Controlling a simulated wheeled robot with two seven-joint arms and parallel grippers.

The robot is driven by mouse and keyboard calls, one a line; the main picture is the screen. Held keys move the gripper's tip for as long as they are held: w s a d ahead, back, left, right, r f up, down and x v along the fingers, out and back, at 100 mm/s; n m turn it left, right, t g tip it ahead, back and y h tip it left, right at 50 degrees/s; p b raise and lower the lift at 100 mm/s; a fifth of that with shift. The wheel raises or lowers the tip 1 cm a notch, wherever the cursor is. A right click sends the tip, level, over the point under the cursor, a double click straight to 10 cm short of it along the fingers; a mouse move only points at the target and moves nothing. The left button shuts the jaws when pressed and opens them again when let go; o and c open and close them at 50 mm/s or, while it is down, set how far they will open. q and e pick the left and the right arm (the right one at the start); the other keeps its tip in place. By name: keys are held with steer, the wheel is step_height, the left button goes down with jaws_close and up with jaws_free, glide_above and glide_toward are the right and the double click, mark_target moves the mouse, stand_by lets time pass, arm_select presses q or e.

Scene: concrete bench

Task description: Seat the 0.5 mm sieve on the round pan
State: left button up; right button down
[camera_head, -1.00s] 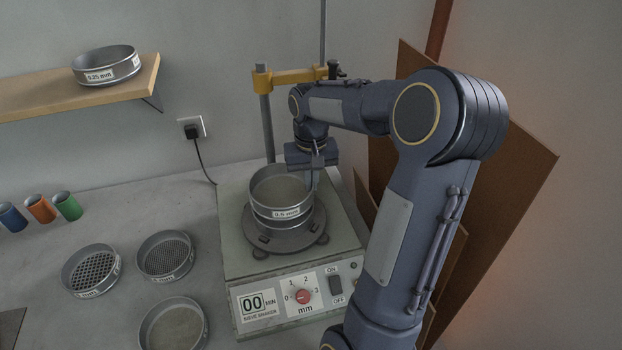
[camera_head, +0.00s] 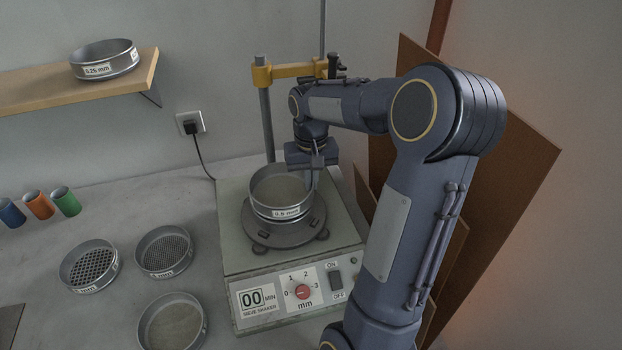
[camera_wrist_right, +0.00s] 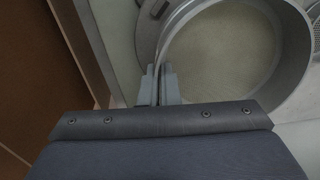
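The 0.5 mm sieve (camera_head: 279,206) is a round metal sieve with a white label. It stands level over the round pan on the shaker's dark round plate (camera_head: 290,236). Only a thin band of the pan shows below the sieve; I cannot tell for sure that it is fully seated. My right gripper (camera_head: 314,182) is at the sieve's right side with its fingers closed on the wall. In the right wrist view the fingers (camera_wrist_right: 159,84) pinch the rim of the sieve (camera_wrist_right: 295,60), whose mesh faces up. My left gripper is not in view.
The sieve shaker (camera_head: 240,262) has a dial and a switch in front and a yellow clamp (camera_head: 290,72) behind. Several sieves, such as a coarse one (camera_head: 90,266), lie on the bench to the left. A 0.25 mm sieve (camera_head: 104,60) stands on the shelf (camera_head: 50,101). Brown boards lean at right.

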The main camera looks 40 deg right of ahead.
steer(key=shift+f+b, duration=0.4)
steer(key=shift+f, duration=0.2)
stand_by(0.4)
steer(key=c, duration=2.1)
jaws_free()
steer(key=o, duration=0.5)
step_height(320, 180, up, 8)
steer(key=shift+f, duration=0.1)
